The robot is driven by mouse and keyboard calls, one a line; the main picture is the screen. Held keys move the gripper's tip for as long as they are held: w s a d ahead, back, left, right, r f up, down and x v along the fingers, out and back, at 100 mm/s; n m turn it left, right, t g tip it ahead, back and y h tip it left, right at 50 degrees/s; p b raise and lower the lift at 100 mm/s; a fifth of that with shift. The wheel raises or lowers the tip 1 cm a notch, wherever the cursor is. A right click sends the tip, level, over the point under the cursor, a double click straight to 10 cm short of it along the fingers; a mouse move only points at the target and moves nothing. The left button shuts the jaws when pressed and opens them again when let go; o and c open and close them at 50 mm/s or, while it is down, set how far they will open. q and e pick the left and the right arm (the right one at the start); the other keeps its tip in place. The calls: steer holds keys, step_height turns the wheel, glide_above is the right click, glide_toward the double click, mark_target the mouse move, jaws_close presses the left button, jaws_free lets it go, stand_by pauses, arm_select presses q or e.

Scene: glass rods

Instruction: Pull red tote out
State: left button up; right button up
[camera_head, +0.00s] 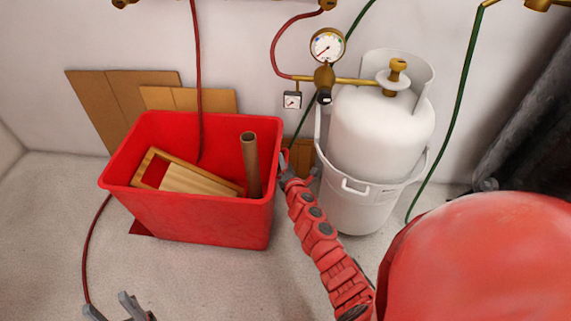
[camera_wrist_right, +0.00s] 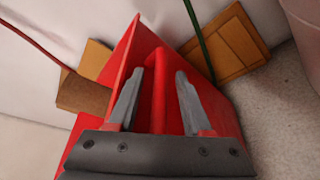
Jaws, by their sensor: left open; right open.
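The red tote (camera_head: 200,222) stands on the floor near the wall and holds a wooden frame-like piece (camera_head: 187,177) and a brown cylinder (camera_head: 250,163). My right gripper (camera_head: 297,174) is at the tote's right side, close to its rim. In the right wrist view, my right gripper (camera_wrist_right: 158,98) is open and a red edge of the tote (camera_wrist_right: 166,80) shows between its fingers. I cannot tell whether they touch it. My left gripper (camera_head: 112,307) is open and empty at the bottom left, in front of the tote and apart from it.
A white gas cylinder (camera_head: 380,130) sits in a white bucket (camera_head: 352,212) right of the tote, close to my right arm. A gauge (camera_head: 327,45) and hoses are above. Cardboard (camera_head: 110,95) leans behind the tote. The floor in front (camera_head: 200,280) is mostly clear.

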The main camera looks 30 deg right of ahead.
jaws_close()
stand_by(1.4)
